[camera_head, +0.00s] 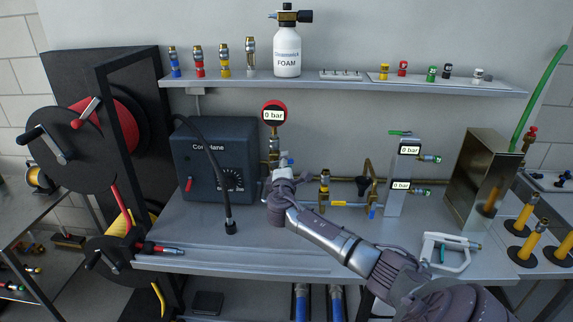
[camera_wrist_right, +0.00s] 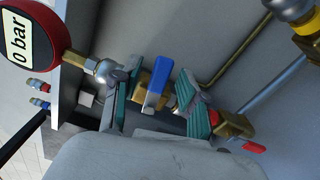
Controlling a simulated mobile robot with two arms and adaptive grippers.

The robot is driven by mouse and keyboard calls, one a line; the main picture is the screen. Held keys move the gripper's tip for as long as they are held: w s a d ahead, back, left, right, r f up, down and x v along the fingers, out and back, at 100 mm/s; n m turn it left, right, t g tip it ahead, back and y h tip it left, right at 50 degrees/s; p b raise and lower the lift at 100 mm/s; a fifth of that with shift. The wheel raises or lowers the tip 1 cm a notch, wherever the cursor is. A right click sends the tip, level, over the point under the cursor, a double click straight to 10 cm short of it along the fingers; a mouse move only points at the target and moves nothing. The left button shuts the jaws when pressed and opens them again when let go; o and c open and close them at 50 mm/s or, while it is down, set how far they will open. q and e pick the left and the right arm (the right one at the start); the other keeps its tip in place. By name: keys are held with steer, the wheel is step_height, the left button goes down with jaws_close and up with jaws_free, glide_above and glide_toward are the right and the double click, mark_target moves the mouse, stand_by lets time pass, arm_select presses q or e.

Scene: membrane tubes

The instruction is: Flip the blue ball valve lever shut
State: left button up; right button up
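The blue ball valve lever (camera_wrist_right: 157,82) shows in the right wrist view on a brass valve body (camera_wrist_right: 146,84). In the head view my right gripper (camera_head: 283,166) is at the brass fitting below the red-rimmed gauge (camera_head: 274,114) and mostly hides the valve. In the right wrist view my right gripper (camera_wrist_right: 160,103) is open, one teal-padded finger on each side of the lever. Gaps show between the fingers and the lever; I cannot tell whether either finger touches the fittings. The gauge also shows in the wrist view (camera_wrist_right: 24,40) and reads 0 bar. My left gripper is not in view.
A dark blue box (camera_head: 215,150) stands left of the gripper. Brass pipework with another blue handle (camera_head: 372,211) and a grey manifold (camera_head: 399,190) are to the right. A shelf (camera_head: 350,86) with a foam bottle (camera_head: 287,50) runs above. The bench front is mostly clear.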

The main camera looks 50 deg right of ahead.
jaws_close()
steer(key=m+b, duration=0.1)
steer(key=b, duration=0.1)
steer(key=f+m+b, duration=0.1)
steer(key=b, duration=0.1)
steer(key=shift+m+b, duration=0.3)
steer(key=shift+m, duration=0.1)
steer(key=shift+o, duration=0.5)
jaws_free()
steer(key=shift+s, duration=0.1)
